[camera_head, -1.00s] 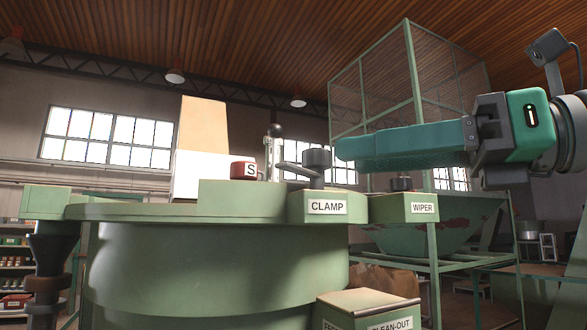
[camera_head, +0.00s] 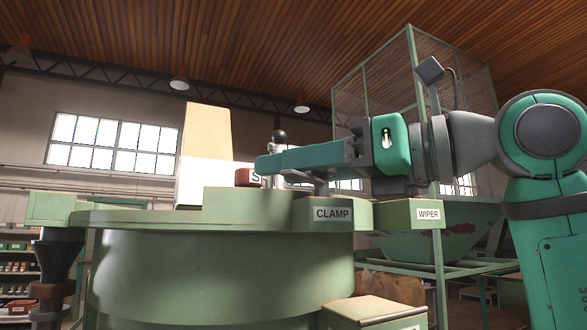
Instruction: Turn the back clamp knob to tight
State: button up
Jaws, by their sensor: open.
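The box labelled CLAMP (camera_head: 332,214) stands on the rim of the round green hopper bowl. A dark post (camera_head: 321,187) shows on top of it, under my gripper's fingers. The knob head on this post is hidden behind the fingers, so its setting cannot be read. My gripper (camera_head: 264,165) is open, lying level and pointing left across the space above the CLAMP box. Its fingers overlap in this view, so the gap between them is hidden. I cannot tell whether they touch the knob.
A red block marked S (camera_head: 243,177) and a black ball-topped lever (camera_head: 279,137) stand near the fingertips, the block partly covered. The WIPER box (camera_head: 413,214) is right of the CLAMP box, below my gripper body. A lower green box (camera_head: 372,309) stands in front.

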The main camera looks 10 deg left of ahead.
jog(key=shift+c, duration=0.3)
grip_shut()
